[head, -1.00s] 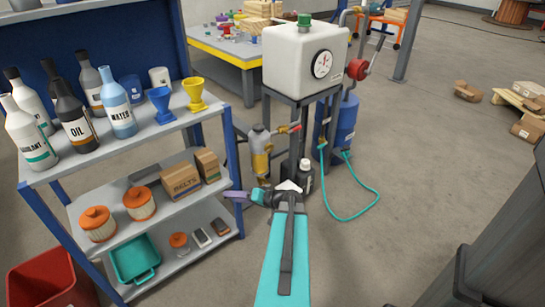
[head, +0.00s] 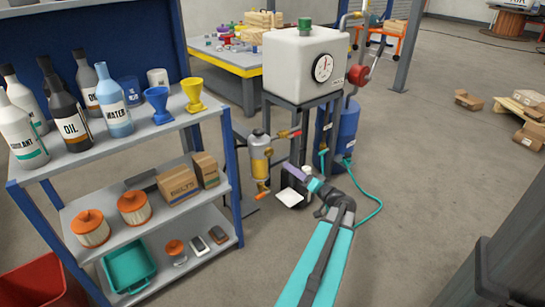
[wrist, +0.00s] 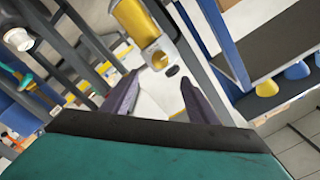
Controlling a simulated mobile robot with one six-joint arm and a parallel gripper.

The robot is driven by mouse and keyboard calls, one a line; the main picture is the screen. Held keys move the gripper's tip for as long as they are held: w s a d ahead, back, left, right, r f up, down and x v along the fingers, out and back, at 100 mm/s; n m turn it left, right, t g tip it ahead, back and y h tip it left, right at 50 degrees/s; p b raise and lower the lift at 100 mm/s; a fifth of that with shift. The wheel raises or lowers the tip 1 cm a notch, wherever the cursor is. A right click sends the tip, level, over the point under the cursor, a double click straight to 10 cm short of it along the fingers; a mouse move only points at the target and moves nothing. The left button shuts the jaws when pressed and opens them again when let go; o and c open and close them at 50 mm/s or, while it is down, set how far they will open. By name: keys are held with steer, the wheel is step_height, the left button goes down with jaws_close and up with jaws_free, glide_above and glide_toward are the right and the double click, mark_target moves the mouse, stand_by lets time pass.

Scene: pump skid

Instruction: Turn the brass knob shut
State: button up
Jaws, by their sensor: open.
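The filter unit (head: 260,152) has an amber-yellow bowl and hangs left of the tank stand. A small brass-orange knob (head: 262,187) sits at its lower end. In the wrist view the yellow bowl (wrist: 133,22) is at the top, with the brass knob (wrist: 158,58) below it, beyond the fingertips. My gripper (wrist: 160,88) has two purple fingers spread apart with nothing held between them. In the head view my gripper (head: 292,172) is to the right of the knob and apart from it. The far finger is partly hidden there.
The white tank (head: 303,62) with a gauge stands on a dark frame. A white flat piece (head: 291,197) lies below. The shelf (head: 150,215) stands left; a teal hose (head: 372,205) runs right.

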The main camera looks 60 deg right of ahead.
mark_target(270, 153)
steer(key=shift+w, duration=0.15)
steer(key=b+x, duration=0.1)
steer(key=x, duration=1.2)
steer(key=shift+w+d+b, duration=0.1)
steer(key=shift+w+b, duration=0.2)
steer(key=shift+b, duration=0.05)
steer(key=c, duration=1.1)
steer(key=shift+o, duration=0.2)
